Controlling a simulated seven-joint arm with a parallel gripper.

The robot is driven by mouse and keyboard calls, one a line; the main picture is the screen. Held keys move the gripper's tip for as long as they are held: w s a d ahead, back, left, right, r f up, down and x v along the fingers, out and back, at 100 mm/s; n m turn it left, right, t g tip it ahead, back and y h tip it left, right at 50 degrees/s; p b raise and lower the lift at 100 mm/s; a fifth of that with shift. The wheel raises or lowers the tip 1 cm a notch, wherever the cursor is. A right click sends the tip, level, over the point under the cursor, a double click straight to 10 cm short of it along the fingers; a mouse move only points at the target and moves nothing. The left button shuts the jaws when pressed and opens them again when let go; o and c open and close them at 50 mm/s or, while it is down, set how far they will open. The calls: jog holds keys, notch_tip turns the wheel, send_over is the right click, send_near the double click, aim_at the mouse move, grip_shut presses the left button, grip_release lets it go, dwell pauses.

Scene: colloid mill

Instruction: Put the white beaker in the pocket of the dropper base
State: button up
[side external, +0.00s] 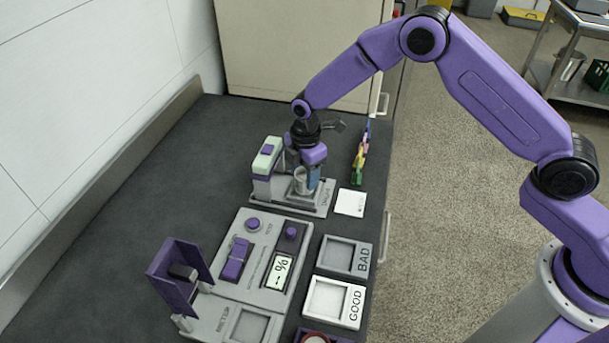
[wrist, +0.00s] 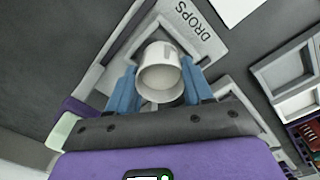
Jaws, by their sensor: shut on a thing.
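The white beaker (side external: 301,181) is at the dropper base (side external: 322,205) in the side view. In the wrist view the beaker (wrist: 160,72) stands between the two blue fingers of my gripper (wrist: 158,88), its open mouth toward the camera. My gripper (side external: 308,178) is shut on the beaker. The base plate, marked DROPS (wrist: 205,42), lies under and around the beaker. The beaker and fingers hide the pocket, so I cannot tell whether the beaker's bottom is seated or just above it. The dropper's post with a green top (side external: 267,158) stands left of my gripper.
A white card (side external: 350,203) lies right of the base. A grey meter panel (side external: 262,262) and trays marked BAD (side external: 343,256) and GOOD (side external: 333,302) stand in front. A colourful rack (side external: 361,155) is at the table's right edge. The table's left side is clear.

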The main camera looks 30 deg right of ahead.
jog(key=shift+f, duration=0.5)
jog(key=shift+f, duration=0.15)
jog(key=o, duration=1)
jog(key=shift+o, duration=0.2)
notch_tip(320, 180, up, 12)
jog(key=shift+s+r, duration=0.15)
jog(key=shift+r, duration=0.05)
